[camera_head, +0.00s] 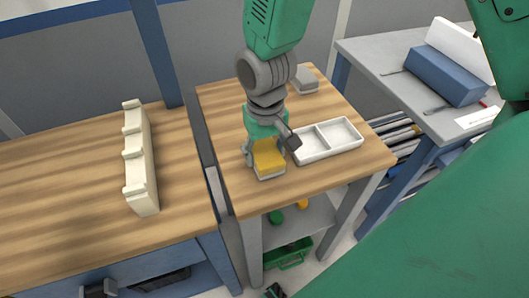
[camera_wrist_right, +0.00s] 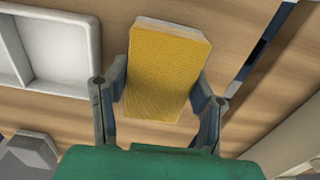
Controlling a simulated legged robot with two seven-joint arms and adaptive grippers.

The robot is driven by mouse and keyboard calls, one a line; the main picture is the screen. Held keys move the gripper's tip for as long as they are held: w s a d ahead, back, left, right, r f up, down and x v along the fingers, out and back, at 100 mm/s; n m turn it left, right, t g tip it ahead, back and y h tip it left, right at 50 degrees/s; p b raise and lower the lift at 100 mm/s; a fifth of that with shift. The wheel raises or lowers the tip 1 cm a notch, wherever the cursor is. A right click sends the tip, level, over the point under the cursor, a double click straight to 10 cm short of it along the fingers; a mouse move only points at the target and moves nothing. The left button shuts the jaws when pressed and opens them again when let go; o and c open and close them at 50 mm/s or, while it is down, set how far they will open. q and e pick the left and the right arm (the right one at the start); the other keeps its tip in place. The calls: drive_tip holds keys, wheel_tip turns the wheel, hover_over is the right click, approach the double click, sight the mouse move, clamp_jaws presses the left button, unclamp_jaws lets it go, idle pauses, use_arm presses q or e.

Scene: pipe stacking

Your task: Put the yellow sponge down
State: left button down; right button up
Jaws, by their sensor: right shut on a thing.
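The yellow sponge (camera_head: 268,157) has a pale layer along its edge. It is between the fingers of my right gripper (camera_head: 269,150), low over the small wooden table (camera_head: 222,97), left of the white tray. I cannot tell whether the sponge touches the tabletop. The right wrist view shows the sponge (camera_wrist_right: 165,70) held between both fingers of the right gripper (camera_wrist_right: 160,95), with its far end reaching past the fingertips. My left gripper is not clearly in view.
A white two-compartment tray (camera_head: 328,153) stands right of the gripper, and its compartments look empty. A grey block (camera_head: 304,80) lies at the table's back. A cream notched rack (camera_head: 140,158) stands on the left bench. A blue box (camera_head: 446,75) lies on the right grey table.

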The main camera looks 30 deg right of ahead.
drive_tip(key=shift+w+f, duration=0.1)
drive_tip(key=shift+f, duration=0.15)
drive_tip(key=shift+a, duration=0.2)
drive_tip(key=o, duration=1)
drive_tip(key=shift+f, duration=0.15)
drive_tip(key=shift+d, duration=0.1)
